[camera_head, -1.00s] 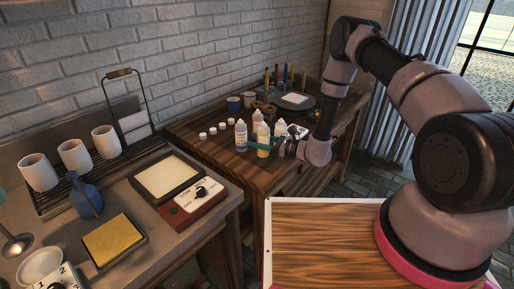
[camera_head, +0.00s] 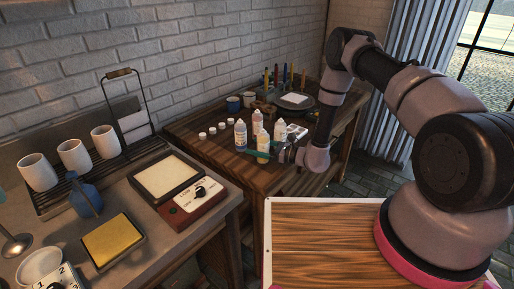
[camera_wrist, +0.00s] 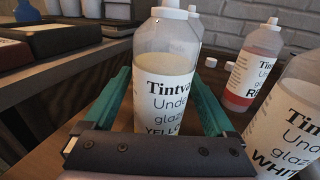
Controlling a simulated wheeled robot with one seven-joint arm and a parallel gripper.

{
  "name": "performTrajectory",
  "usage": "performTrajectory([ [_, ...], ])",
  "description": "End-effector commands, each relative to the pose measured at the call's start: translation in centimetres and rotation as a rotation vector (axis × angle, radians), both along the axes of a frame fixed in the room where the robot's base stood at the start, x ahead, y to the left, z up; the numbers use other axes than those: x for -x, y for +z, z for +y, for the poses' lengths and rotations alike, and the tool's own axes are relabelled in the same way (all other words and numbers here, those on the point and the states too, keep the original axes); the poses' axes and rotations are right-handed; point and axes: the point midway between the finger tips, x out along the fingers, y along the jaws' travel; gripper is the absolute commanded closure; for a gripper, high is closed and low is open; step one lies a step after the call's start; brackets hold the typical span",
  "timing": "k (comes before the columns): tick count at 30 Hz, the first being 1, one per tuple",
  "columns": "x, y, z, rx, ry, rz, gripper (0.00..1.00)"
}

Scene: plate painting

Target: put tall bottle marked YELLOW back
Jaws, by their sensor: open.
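The tall bottle marked YELLOW (camera_wrist: 165,75) stands upright on the wooden table in the wrist view, between the two green fingers of my gripper (camera_wrist: 160,105). The fingers are open around it, with a visible gap on the left side. In the head view the yellow bottle (camera_head: 263,146) is at the front of the bottle group, with my gripper (camera_head: 270,153) around its lower part. Its base is hidden behind the gripper in the wrist view.
A bottle marked WHITE (camera_wrist: 290,125) stands close on the right, and a red-filled bottle (camera_wrist: 250,72) stands farther back right. Several small white caps (camera_head: 212,131) lie left of the bottles. A turntable (camera_head: 296,102) and upright brushes stand behind. A counter with cups (camera_head: 75,155) is at left.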

Motion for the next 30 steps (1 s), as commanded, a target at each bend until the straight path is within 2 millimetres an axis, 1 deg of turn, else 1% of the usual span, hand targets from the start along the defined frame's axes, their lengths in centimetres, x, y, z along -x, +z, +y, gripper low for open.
performTrajectory([
  [2, 0.1, 0.1, -0.7, 0.001, -0.003, 0.001, 0.10],
  [5, 0.6, 0.1, -2.2, 0.000, -0.005, 0.003, 0.10],
  [12, 2.5, 0.1, -7.1, -0.001, -0.005, 0.003, 0.10],
  [15, 3.1, 0.1, -8.9, -0.001, -0.005, 0.002, 0.10],
  [18, 3.6, 0.1, -10.2, 0.000, -0.004, 0.001, 0.10],
  [22, 4.0, 0.1, -11.1, 0.000, -0.001, 0.001, 0.10],
  [27, 4.1, 0.1, -11.3, 0.000, 0.000, 0.000, 0.10],
  [29, 4.1, 0.4, -11.3, 0.002, 0.006, -0.005, 0.10],
  [30, 4.0, 0.9, -11.2, 0.004, 0.016, -0.012, 0.10],
])
